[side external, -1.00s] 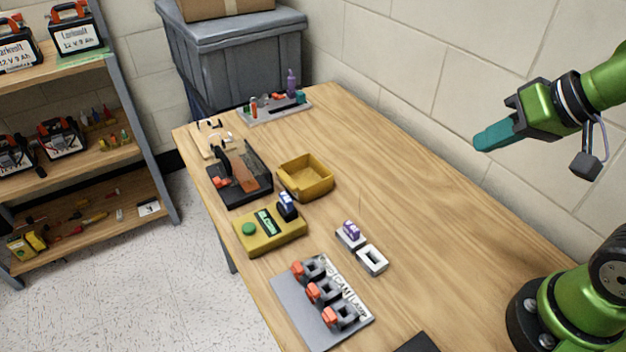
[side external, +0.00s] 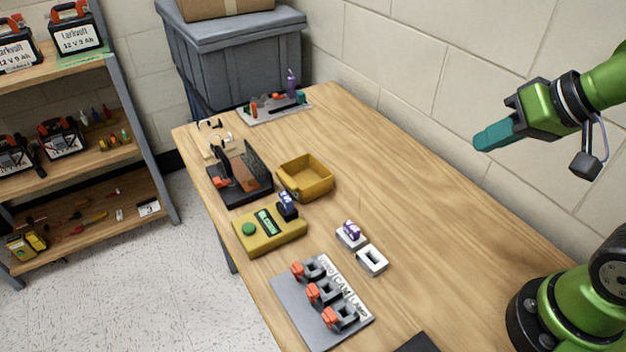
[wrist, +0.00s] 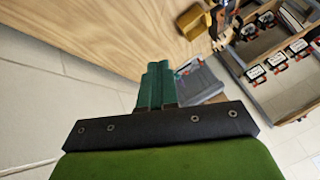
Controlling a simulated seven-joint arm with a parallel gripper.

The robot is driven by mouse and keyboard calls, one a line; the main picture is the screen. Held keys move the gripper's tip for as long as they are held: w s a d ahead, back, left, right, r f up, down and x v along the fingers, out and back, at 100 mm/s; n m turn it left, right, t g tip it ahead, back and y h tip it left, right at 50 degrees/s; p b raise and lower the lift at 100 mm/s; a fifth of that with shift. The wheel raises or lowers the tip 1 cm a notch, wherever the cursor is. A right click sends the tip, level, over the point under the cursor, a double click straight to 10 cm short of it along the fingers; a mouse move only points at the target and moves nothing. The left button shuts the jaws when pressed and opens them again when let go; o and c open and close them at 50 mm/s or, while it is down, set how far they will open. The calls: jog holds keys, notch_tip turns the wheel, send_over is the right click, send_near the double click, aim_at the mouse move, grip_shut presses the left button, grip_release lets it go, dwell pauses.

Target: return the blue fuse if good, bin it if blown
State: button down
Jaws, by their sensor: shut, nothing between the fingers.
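The blue fuse (side external: 288,199) stands upright in the dark socket at the back right of the yellow tester (side external: 285,236). The tester has a green button (side external: 249,229) and a small lit display (side external: 266,222), whose text is too small to read surely now. An open yellow bin (side external: 319,188) stands just behind the tester and looks empty. My gripper (side external: 479,144) is high over the right side of the table, far from the fuse. Its teal fingers are shut and empty, and they also show in the wrist view (wrist: 156,72).
A purple fuse (side external: 351,230) sits in a white holder beside an empty white holder (side external: 373,260). A grey panel (side external: 296,312) with three red-levered sockets is in front. A black fixture (side external: 240,190) and a grey tool tray (side external: 275,112) stand behind. The table's right part is clear.

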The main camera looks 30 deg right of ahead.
jog(key=c, duration=1.8)
grip_release()
jog(key=shift+o, duration=1.2)
jog(key=shift+a+f, duration=0.1)
jog(key=shift+a, duration=0.05)
jog(key=o, duration=0.5)
jog(key=shift+w+a+f+n+g, duration=0.4)
jog(key=shift+w+a+f+g, duration=0.35)
jog(key=shift+a+f, duration=0.1)
jog(key=n+g+h, duration=0.2)
jog(key=n+g, duration=0.1)
jog(key=g, duration=0.3)
send_over(286, 197)
jog(key=shift+t, duration=0.25)
jog(key=f, duration=0.7)
jog(key=shift+w+f, duration=0.2)
jog(key=shift+f, duration=0.05)
jog(key=shift+s+f, duration=0.15)
jog(key=shift+f, duration=4.6)
